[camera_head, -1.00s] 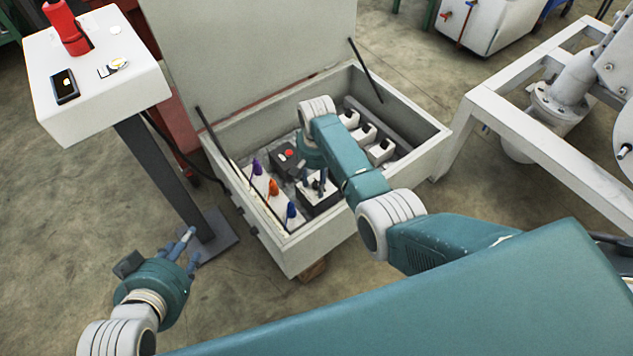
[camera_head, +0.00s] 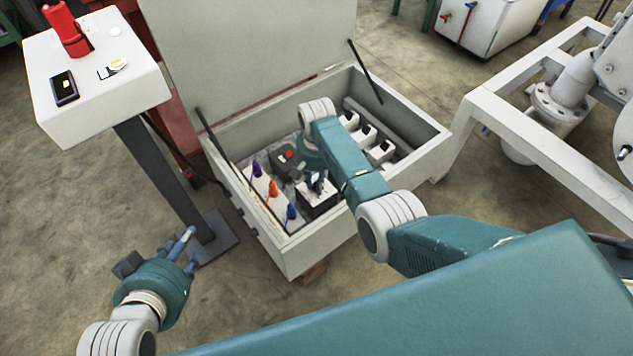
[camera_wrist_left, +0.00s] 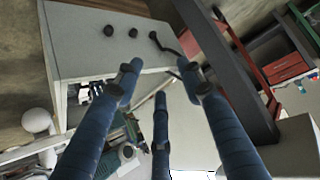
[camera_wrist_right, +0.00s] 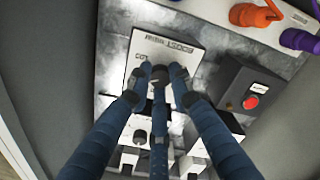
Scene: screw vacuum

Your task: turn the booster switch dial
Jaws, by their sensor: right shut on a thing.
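The booster switch is a dark box with a white top plate (camera_wrist_right: 182,50) whose lettering includes "BOOST". It stands inside the open grey cabinet, and in the head view its box (camera_head: 312,207) is below my right wrist. Its dark dial (camera_wrist_right: 159,73) is mostly hidden between my fingers. My right gripper (camera_wrist_right: 158,84) is shut on the dial from above; in the head view its fingers (camera_head: 318,184) are small and partly hidden by my arm. My left gripper (camera_head: 190,246) is open and empty, outside the cabinet near the pedestal foot; its spread fingers fill the left wrist view (camera_wrist_left: 160,80).
The cabinet rim (camera_head: 267,237) surrounds the switch. Purple, orange (camera_head: 272,188) and blue knobs line its left side. A dark box with a red button (camera_wrist_right: 251,102) is beside the switch. Several white switches (camera_head: 364,133) stand right. A white pedestal (camera_head: 95,120) is at left.

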